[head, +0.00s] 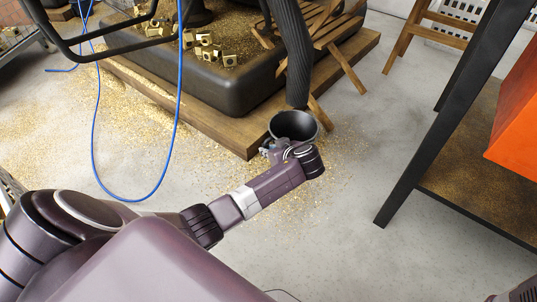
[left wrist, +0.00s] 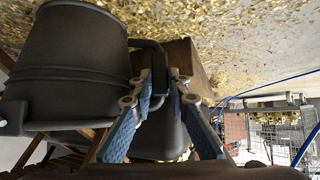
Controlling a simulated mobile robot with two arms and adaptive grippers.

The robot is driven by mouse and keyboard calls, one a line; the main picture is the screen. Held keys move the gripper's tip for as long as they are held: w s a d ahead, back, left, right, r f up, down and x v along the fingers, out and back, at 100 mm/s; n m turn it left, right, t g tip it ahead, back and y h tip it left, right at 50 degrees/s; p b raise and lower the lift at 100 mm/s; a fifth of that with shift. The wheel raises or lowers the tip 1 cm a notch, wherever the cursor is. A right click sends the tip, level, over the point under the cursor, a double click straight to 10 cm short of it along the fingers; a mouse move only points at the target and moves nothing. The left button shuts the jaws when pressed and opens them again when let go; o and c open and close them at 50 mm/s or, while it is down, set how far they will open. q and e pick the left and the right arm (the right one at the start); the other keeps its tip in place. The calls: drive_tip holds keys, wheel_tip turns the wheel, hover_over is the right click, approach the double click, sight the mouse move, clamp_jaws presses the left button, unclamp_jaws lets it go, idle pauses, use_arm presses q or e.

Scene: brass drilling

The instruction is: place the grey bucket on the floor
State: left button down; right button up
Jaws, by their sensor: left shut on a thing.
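The grey bucket (head: 296,124) is dark and open-topped. In the head view it is near the corner of a wooden platform, under the end of a black hose. In the left wrist view the bucket (left wrist: 70,65) fills the upper left, with its handle (left wrist: 150,46) reaching between the fingers. My left gripper (left wrist: 160,92) is shut on that handle; in the head view the gripper (head: 272,149) is mostly hidden behind my wrist. The grey floor (head: 340,215) lies below, scattered with brass chips. I cannot tell whether the bucket's base touches it. My right gripper is not in view.
The wooden platform (head: 215,128) carries a black tray (head: 225,92) with brass blocks (head: 206,47). The ribbed hose (head: 294,60) hangs down beside it. A blue cable (head: 172,150) loops left of my arm. A black-legged table (head: 425,135) stands right. Floor between bucket and table is clear.

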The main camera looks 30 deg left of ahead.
use_arm(q)
drive_tip(key=c, duration=1.8)
unclamp_jaws()
drive_tip(key=shift+c, duration=0.2)
drive_tip(key=p+v, duration=0.7)
drive_tip(key=v, duration=0.5)
drive_tip(key=shift+p, duration=0.4)
